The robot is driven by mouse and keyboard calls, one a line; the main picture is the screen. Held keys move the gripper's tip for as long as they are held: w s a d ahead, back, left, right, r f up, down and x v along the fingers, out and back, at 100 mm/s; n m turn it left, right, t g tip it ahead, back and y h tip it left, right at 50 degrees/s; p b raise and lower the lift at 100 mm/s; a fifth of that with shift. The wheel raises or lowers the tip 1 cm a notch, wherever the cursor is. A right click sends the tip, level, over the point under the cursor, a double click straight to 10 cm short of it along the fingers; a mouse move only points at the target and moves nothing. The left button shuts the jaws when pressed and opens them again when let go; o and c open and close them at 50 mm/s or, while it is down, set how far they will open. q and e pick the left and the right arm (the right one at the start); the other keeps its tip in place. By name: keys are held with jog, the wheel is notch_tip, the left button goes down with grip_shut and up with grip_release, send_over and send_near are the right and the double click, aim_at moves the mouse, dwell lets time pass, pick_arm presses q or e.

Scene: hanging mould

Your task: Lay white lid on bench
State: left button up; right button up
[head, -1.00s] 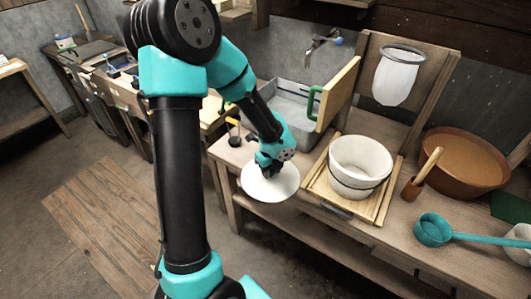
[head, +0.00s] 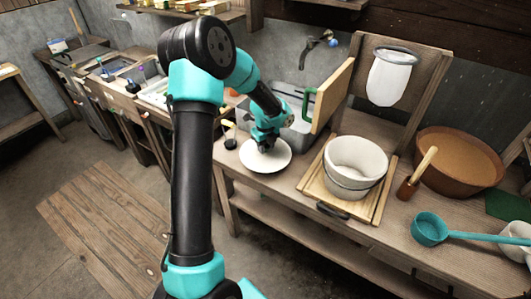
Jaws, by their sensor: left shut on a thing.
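The white lid (head: 268,160) is a flat round disc at the left end of the wooden bench (head: 292,205), left of the white bucket. My left gripper (head: 264,146) is over the lid's middle and shut on it; the fingertips are partly hidden by the gripper's own body. The lid looks level and lies over the bench top near its front edge. I cannot tell whether it touches the wood. My right gripper is not in view.
A white bucket (head: 354,167) stands on a wooden tray (head: 312,181) right of the lid. Behind are a grey sink (head: 297,127) and an upright board with a green handle (head: 309,104). A brown bowl (head: 460,158) and teal ladle (head: 430,229) are further right.

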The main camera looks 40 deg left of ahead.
pick_arm(q)
jog(key=shift+f, duration=1.75)
jog(key=shift+f, duration=0.1)
jog(key=o, duration=0.9)
jog(key=shift+o, duration=0.2)
notch_tip(320, 180, up, 12)
jog(key=shift+r, duration=0.15)
